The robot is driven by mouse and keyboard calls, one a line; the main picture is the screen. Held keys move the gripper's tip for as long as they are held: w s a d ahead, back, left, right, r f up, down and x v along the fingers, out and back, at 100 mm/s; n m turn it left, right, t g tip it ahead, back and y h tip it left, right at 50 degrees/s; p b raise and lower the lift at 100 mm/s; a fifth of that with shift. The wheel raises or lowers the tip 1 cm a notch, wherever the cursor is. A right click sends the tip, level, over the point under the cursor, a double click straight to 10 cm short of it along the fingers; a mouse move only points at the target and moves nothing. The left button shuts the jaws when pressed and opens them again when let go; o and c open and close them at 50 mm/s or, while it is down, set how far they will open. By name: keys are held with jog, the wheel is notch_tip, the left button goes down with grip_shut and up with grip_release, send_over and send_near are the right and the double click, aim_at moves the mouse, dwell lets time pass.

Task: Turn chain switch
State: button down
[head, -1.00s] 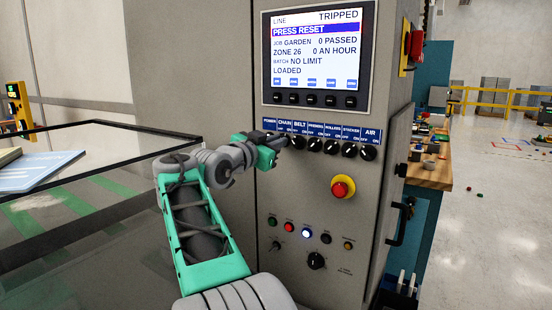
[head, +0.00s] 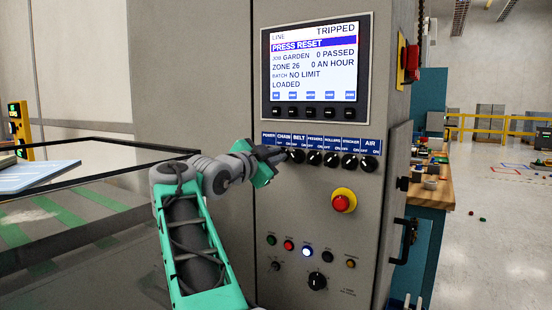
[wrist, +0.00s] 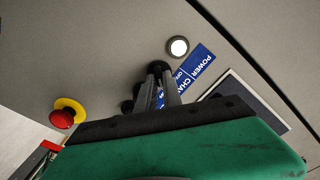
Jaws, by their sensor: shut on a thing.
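The chain switch is one of a row of black rotary knobs under the blue label strip on the grey control cabinet. Its CHAIN label (head: 284,136) shows in the head view, but the knob is hidden behind my gripper (head: 278,155). In the wrist view my gripper (wrist: 166,80) has its two fingers closed on a dark knob (wrist: 157,67) beside the POWER and CHAIN lettering (wrist: 193,70). The fingers hide most of this knob, so I cannot tell its turned position.
The belt knob (head: 298,156) is close to the right of my gripper. A red emergency button (head: 343,201) with a yellow collar is lower right. The screen (head: 314,63) reads TRIPPED, PRESS RESET. A glass-topped enclosure (head: 90,150) stands left. A white round light (wrist: 178,46) is near the fingers.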

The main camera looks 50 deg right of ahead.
jog(key=c, duration=1.5)
grip_release()
jog(key=a, duration=0.7)
jog(key=shift+s+a, duration=0.4)
